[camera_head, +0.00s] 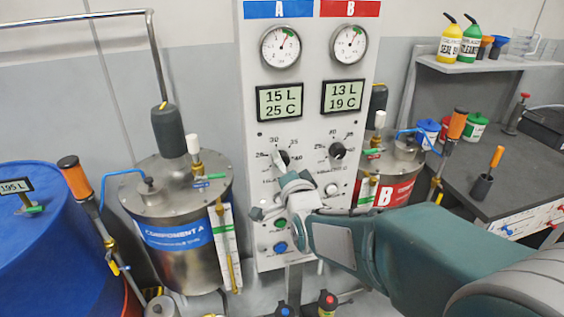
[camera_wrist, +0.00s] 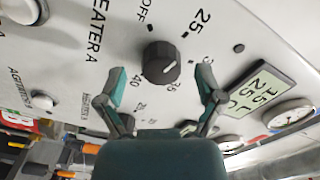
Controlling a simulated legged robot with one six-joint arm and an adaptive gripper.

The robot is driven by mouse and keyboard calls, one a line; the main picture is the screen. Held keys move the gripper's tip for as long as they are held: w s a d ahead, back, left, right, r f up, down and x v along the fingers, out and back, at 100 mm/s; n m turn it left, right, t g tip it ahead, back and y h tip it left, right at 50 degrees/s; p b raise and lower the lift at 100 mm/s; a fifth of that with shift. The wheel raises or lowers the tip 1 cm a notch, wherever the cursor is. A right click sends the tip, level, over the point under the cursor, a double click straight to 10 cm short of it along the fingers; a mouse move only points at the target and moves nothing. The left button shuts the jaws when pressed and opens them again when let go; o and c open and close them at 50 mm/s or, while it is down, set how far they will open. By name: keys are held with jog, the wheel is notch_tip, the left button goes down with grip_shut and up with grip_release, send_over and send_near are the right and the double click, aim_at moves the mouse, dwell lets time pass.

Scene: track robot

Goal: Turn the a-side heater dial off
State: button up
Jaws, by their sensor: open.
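The a-side heater dial (camera_wrist: 160,62) is a black knob with a white pointer line, beside the lettering "EATER A". In the wrist view its pointer is directed to the right, away from the OFF mark at upper left. My gripper (camera_wrist: 160,78) is open, with its two teal-tipped fingers apart on either side of the dial. I cannot tell whether they touch it.
The B dial (camera_head: 337,151) is to the right on the same panel. A white knob (camera_head: 332,189) and lit buttons (camera_head: 280,247) sit lower. The component A tank (camera_head: 180,265) stands left of the panel. A dark workbench (camera_head: 480,150) is at right.

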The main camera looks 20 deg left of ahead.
jog(key=shift+x, duration=0.85)
jog(key=shift+d, duration=0.1)
jog(key=c, duration=1.1)
jog(key=shift+c, duration=0.2)
jog(key=shift+n, duration=0.3)
jog(key=n, duration=0.5)
jog(key=shift+f, duration=0.1)
jog(key=n, duration=0.6)
jog(key=shift+n, duration=0.4)
